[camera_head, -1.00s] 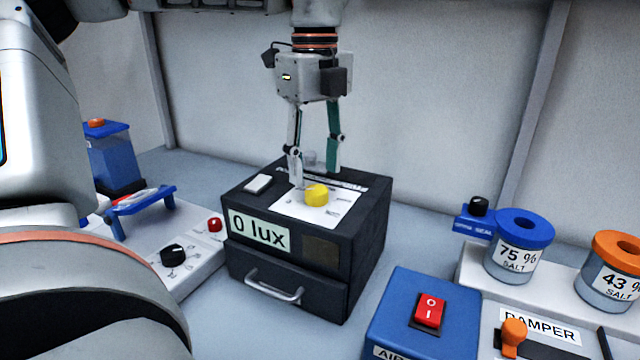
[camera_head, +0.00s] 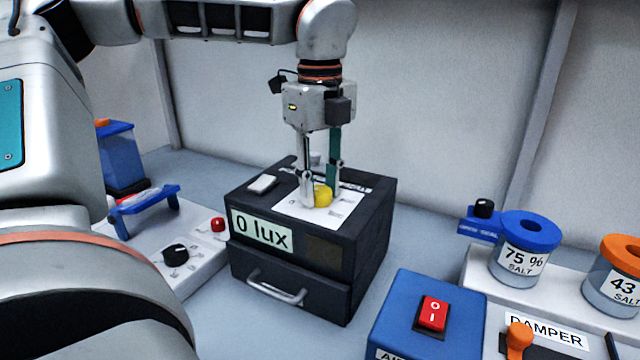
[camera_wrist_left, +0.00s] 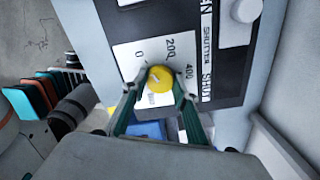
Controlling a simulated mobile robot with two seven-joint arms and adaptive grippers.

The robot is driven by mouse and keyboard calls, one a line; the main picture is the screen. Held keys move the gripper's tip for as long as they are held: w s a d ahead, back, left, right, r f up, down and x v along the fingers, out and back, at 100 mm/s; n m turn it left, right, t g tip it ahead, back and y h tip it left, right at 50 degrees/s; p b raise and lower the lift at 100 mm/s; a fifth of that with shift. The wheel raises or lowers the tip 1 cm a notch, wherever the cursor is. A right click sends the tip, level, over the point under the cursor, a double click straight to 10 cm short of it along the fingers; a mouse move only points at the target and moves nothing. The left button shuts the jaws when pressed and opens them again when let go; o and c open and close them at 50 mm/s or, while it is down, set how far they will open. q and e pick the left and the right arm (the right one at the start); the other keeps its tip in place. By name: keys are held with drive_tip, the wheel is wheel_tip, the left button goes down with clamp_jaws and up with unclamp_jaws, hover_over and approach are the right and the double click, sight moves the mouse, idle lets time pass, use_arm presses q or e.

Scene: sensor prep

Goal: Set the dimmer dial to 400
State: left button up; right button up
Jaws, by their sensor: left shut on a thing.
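The yellow dimmer dial (camera_head: 323,195) sits on a white scale plate on top of a black box (camera_head: 330,262). The box's front display (camera_head: 262,230) reads "0 lux". My left gripper (camera_head: 320,190) points down from above and is shut on the dial. In the left wrist view, the dial (camera_wrist_left: 159,79) lies between the two fingertips (camera_wrist_left: 158,84). There the scale plate (camera_wrist_left: 132,60) shows the marks 0, 200 and 400, and the dial has a pale mark on its face. My right gripper is not in view.
A white switch (camera_head: 262,184) sits on the box top, and a drawer handle (camera_head: 276,289) is on its front. A panel with a black knob (camera_head: 175,254) stands left. A blue box with a red switch (camera_head: 433,312) and salt jars (camera_head: 525,252) stand right.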

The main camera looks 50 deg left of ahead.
use_arm(q)
drive_tip(key=m+b, duration=0.1)
drive_tip(key=m, duration=1)
drive_tip(key=shift+m, duration=0.4)
drive_tip(key=m, duration=0.6)
drive_tip(key=shift+r, duration=0.1)
drive_tip(key=m, duration=0.5)
drive_tip(key=shift+m+p, duration=0.4)
drive_tip(key=o, duration=1.1)
